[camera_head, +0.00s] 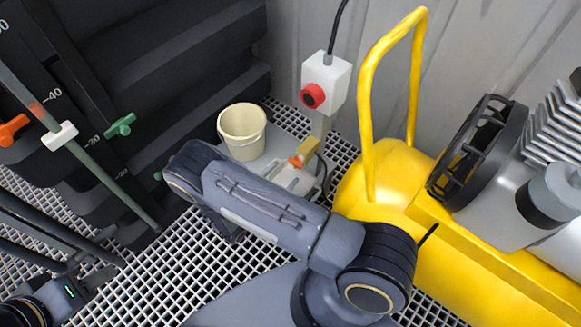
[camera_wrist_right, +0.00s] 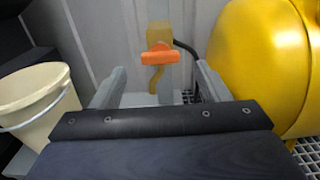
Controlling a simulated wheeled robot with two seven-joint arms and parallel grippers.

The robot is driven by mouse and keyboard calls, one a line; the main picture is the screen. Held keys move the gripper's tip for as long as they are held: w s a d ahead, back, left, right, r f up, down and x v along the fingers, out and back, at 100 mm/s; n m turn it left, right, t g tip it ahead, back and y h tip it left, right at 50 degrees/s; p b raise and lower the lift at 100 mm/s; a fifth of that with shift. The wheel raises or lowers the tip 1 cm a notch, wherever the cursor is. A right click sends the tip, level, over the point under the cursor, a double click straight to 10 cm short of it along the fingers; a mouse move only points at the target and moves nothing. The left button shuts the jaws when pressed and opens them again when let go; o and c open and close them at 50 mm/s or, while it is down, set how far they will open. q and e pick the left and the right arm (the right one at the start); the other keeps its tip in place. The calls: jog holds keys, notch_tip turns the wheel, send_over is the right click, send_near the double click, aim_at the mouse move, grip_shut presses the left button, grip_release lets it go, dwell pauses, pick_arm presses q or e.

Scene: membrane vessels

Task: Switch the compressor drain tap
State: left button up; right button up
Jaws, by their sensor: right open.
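The drain tap has an orange handle (camera_head: 296,162) and a brass-coloured body (camera_head: 307,146), low between the bucket and the yellow compressor (camera_head: 395,185). In the right wrist view, the orange handle (camera_wrist_right: 160,57) lies crosswise in front of the tap body. My right gripper (camera_wrist_right: 160,78) is open, its two pale fingers pointing toward the tap, one each side of the handle with visible gaps. My left arm's dark parts show at the bottom left; the left gripper's jaw state is unclear.
A cream bucket (camera_head: 243,131) stands left of the tap and also shows in the right wrist view (camera_wrist_right: 38,100). A white box with a red knob (camera_head: 312,95) is above the tap. Dark tanks with green and orange valves are at left. The floor is white grating.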

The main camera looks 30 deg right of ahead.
aim_at(293, 164)
jog(key=shift+x, duration=2.4)
jog(key=shift+c, duration=0.3)
jog(key=c, duration=0.9)
jog(key=shift+c, duration=0.2)
